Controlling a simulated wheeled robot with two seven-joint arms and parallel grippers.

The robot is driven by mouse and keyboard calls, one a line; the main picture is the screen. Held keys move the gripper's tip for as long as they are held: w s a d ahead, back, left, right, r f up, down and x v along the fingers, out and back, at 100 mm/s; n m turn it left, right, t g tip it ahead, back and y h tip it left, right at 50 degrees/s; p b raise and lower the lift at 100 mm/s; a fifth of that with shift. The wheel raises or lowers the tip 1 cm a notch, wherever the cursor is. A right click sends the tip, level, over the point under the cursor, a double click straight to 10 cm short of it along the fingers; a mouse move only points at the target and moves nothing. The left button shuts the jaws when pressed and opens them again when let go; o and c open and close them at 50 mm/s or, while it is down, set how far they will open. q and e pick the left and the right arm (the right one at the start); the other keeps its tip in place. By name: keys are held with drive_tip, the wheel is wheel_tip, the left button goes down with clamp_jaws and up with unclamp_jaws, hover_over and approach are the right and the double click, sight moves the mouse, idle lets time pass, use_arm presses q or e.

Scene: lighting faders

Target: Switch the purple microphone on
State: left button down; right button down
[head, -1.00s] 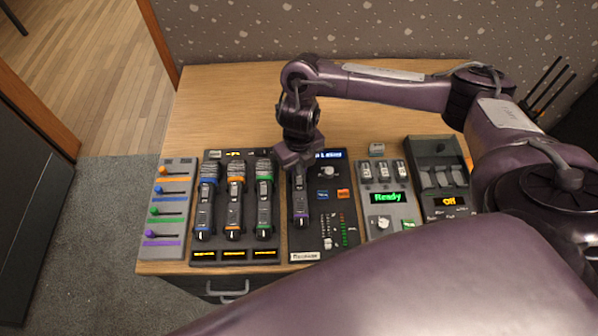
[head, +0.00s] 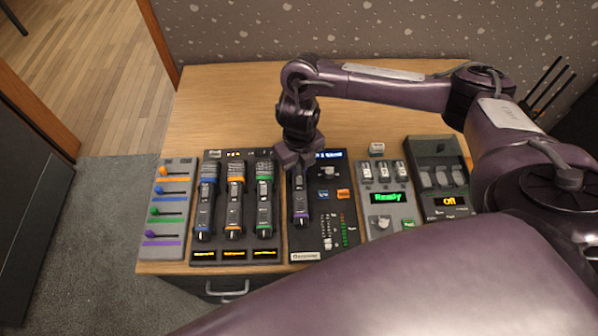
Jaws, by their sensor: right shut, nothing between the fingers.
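The purple microphone (head: 300,212) lies in the left part of a dark panel near the front of the table, its purple-ringed end toward the front. My right gripper (head: 294,168) is shut and empty, pointing down over the microphone's upper part. It hides that part, and I cannot tell whether it touches the microphone. The microphone's switch is not clearly visible. My left gripper is not in view.
Blue, orange and green microphones lie in a dock (head: 236,256) to the left. A grey panel of coloured sliders (head: 167,236) is farther left. Right are a grey box reading "Ready" (head: 388,198) and a dark box reading "Off" (head: 449,201). The table's back (head: 225,100) is clear.

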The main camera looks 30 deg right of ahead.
drive_tip(key=shift+f+b, duration=0.8)
drive_tip(key=shift+f, duration=0.15)
idle(0.8)
drive_tip(key=shift+r, duration=0.1)
wheel_tip(320, 180, up, 7)
drive_tip(key=p, duration=0.6)
drive_tip(key=shift+p, duration=0.3)
idle(0.4)
